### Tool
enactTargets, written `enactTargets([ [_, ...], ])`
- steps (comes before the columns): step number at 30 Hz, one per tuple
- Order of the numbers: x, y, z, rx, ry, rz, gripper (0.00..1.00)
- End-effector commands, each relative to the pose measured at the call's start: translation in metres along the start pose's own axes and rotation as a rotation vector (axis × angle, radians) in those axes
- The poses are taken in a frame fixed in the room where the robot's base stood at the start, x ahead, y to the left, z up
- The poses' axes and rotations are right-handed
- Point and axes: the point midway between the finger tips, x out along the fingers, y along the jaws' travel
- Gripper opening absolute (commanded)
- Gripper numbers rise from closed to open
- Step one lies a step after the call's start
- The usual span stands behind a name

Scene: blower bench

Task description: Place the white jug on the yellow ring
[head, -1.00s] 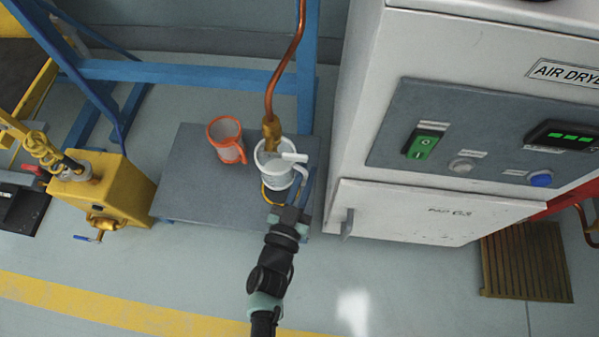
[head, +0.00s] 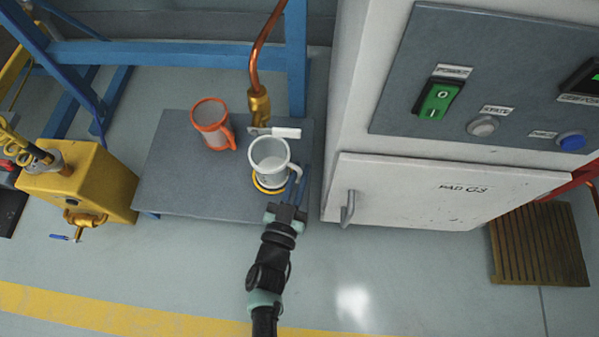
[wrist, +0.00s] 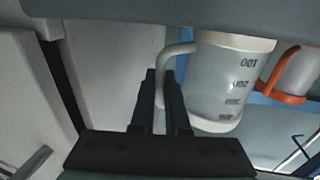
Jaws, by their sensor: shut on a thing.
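The white jug (head: 269,157) is upright in the head view, with its open mouth facing up. My gripper (head: 298,186) is shut on its handle, at the jug's lower right. In the wrist view, the two dark fingers (wrist: 164,98) close around the handle of the white jug (wrist: 217,85), which bears dark markings. The yellow ring (head: 267,190) lies on the grey bench top, directly under the jug in the picture and partly hidden by it. I cannot tell whether the jug's base touches it.
An orange-rimmed jug (head: 211,126) stands on the grey bench (head: 180,190), left of the white jug. A copper pipe with a brass valve (head: 259,104) and white lever (head: 286,133) hangs just behind. The air dryer cabinet (head: 420,185) stands close on the right.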

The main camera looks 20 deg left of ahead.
Motion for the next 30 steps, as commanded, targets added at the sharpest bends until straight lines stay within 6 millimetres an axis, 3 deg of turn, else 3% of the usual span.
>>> enactTargets([
  [2,0.000,0.000,0.003,0.000,0.001,0.000,0.00],
  [3,0.000,0.000,0.002,0.000,-0.001,0.000,0.20],
  [7,0.000,0.000,0.002,0.000,-0.001,0.000,0.42],
  [18,0.000,0.000,-0.002,0.000,0.000,0.000,0.42],
  [23,-0.026,0.000,-0.005,-0.003,-0.007,-0.001,0.42],
  [30,-0.079,0.000,-0.005,-0.001,-0.006,-0.001,0.42],
])
